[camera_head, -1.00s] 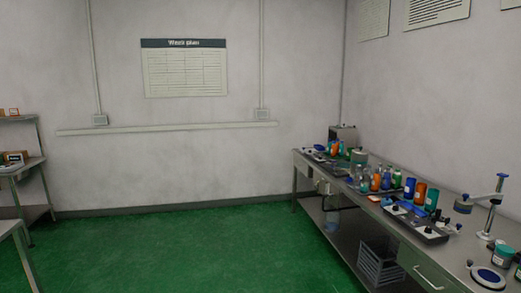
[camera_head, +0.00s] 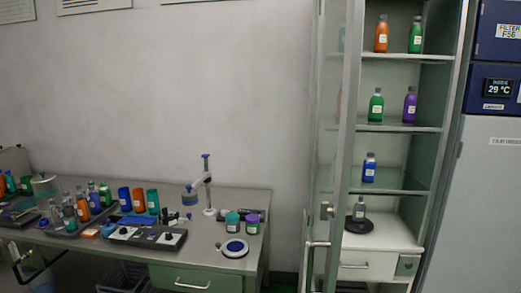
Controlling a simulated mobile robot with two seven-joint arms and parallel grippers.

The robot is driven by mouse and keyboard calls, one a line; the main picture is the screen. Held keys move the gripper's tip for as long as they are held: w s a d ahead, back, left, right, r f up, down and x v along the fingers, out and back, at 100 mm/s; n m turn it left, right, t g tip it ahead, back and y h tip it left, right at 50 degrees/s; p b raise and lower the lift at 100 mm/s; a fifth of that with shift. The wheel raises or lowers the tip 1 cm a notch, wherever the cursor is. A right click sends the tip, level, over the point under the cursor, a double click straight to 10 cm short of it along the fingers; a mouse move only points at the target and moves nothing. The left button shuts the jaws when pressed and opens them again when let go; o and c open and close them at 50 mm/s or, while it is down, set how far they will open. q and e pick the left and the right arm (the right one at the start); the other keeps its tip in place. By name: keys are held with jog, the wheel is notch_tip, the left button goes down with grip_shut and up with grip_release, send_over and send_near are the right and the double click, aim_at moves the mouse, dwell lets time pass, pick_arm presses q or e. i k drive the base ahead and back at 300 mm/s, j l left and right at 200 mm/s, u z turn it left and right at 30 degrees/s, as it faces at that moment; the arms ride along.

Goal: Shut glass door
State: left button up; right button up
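The glass door (camera_head: 328,150) belongs to a tall grey-green cabinet (camera_head: 453,120) right of centre. The door stands open, swung out toward me on its left side, and I see it almost edge-on. A handle (camera_head: 316,244) and a round knob or lock (camera_head: 327,210) show low on its frame. Coloured bottles stand on the shelves, among them an orange one (camera_head: 381,36), a purple one (camera_head: 409,106) and a blue one (camera_head: 369,169). Neither of my grippers is in view.
A metal workbench (camera_head: 180,262) with bottles, trays and a small stand (camera_head: 207,186) runs along the wall at left. A white unit with dark blue panels (camera_head: 490,88) stands right of the cabinet. A narrow gap lies between bench and door.

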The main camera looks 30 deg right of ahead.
aim_at(326, 182)
jog(key=i+z, duration=0.2)
jog(key=z, duration=0.25)
jog(key=i+j+z, duration=0.2)
jog(key=z, duration=0.3)
jog(key=i+j+z, duration=0.15)
jog(key=z, duration=0.3)
jog(key=i+j+z, duration=0.1)
jog(key=j+z, duration=0.15)
jog(key=z, duration=0.2)
jog(key=i+j+z, duration=0.1)
jog(key=j, duration=0.95)
jog(key=i+j+z, duration=0.15)
jog(key=j, duration=0.4)
